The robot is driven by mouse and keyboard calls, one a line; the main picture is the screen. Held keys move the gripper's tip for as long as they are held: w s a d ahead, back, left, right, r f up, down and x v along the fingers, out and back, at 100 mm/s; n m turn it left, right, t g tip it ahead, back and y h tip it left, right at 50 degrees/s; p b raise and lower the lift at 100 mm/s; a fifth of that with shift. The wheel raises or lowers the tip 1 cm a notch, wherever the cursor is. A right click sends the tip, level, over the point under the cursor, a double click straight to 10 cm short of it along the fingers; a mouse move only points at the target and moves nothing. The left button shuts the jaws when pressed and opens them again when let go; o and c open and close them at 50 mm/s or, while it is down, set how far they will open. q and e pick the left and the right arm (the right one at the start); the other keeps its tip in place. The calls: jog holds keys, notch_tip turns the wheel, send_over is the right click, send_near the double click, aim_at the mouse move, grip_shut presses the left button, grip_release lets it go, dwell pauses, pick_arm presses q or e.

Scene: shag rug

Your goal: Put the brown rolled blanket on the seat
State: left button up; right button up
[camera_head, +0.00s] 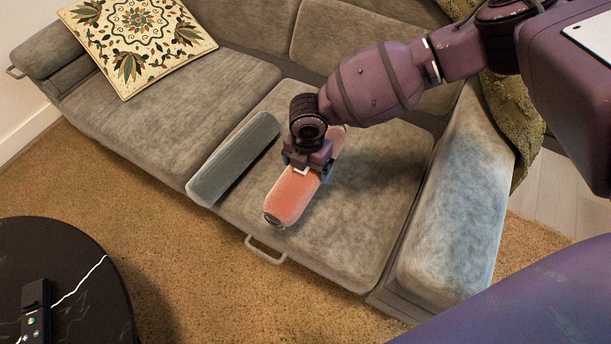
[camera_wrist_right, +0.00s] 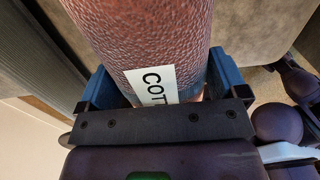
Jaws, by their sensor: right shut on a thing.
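The rolled blanket (camera_head: 293,193) looks salmon-orange in the head view and reddish brown in the right wrist view (camera_wrist_right: 140,35), where a white label with the letters "COT" shows. My right gripper (camera_head: 308,168) is shut around its middle, with a blue finger on each side (camera_wrist_right: 160,88). The roll is over the right seat cushion (camera_head: 365,215) of the grey sofa, its near end toward the front edge. I cannot tell whether it touches the cushion. The gripper hides part of the roll. My left gripper is not in view.
A grey roll-shaped thing (camera_head: 235,158) lies left of the blanket, between the seat cushions. A patterned pillow (camera_head: 135,42) rests at the sofa's left. A green throw (camera_head: 512,120) hangs at the right. A black round table (camera_head: 65,275) stands front left. The left seat is mostly clear.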

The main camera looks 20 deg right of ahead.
jog(key=shift+f, duration=0.5)
notch_tip(320, 180, down, 4)
jog(key=shift+f+b, duration=0.1)
jog(key=shift+b, duration=0.85)
jog(key=shift+f, duration=0.3)
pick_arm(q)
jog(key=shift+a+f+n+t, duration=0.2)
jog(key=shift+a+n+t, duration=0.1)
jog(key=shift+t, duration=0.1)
pick_arm(e)
jog(key=shift+w, duration=0.1)
jog(key=shift+r, duration=0.1)
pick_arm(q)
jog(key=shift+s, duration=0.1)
pick_arm(e)
jog(key=o, duration=1)
jog(key=shift+f, duration=0.2)
jog(key=shift+r, duration=0.15)
